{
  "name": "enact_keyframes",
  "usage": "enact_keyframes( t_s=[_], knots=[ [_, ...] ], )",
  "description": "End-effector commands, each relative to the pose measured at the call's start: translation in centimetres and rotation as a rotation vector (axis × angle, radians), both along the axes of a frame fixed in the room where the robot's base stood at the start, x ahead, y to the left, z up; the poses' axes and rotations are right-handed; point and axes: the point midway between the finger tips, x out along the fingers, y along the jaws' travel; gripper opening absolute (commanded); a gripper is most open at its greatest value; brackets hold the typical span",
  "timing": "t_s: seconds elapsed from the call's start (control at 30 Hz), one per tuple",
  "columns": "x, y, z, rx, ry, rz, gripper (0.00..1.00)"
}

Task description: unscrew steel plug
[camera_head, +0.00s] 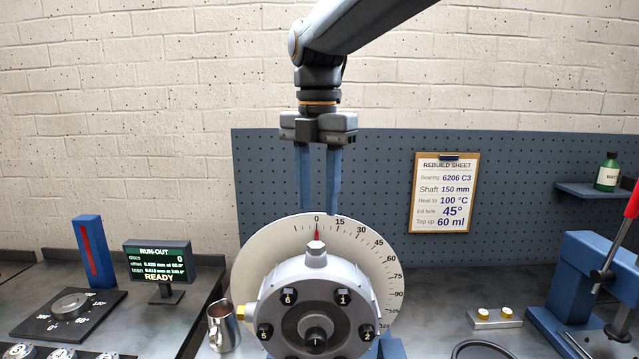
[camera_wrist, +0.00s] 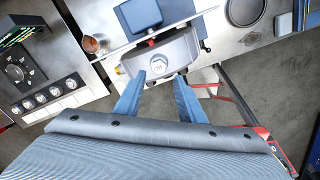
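The steel plug (camera_head: 316,254) is a hex-headed piece upright on top of the grey round housing (camera_head: 290,285). It also shows in the wrist view (camera_wrist: 158,65), seated in the top of the housing, in line with the gap between my fingers. My gripper (camera_head: 319,212) points straight down above the plug, with two blue fingers parted and nothing between them. In the wrist view my gripper (camera_wrist: 154,98) shows both fingertips spread near the housing. The fingertips look a little above the plug and not touching it.
A round degree dial (camera_head: 385,262) stands behind the housing. A metal jug (camera_head: 222,327) and a run-out display (camera_head: 158,255) are at left. A blue press (camera_head: 590,270) and a small block with brass pieces (camera_head: 495,316) are at right. Pegboard (camera_head: 370,160) backs the bench.

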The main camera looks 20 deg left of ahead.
Motion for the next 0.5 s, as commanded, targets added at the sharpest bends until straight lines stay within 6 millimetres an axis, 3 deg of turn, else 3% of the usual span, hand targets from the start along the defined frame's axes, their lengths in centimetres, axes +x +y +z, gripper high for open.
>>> enact_keyframes(
  t_s=[0.27,0.5],
  knots=[
    [-0.3,0.4,-1.8,-0.001,0.0,0.015,0.36],
    [-0.2,0.3,-4.7,0.0,0.0,0.012,0.36]
  ],
)
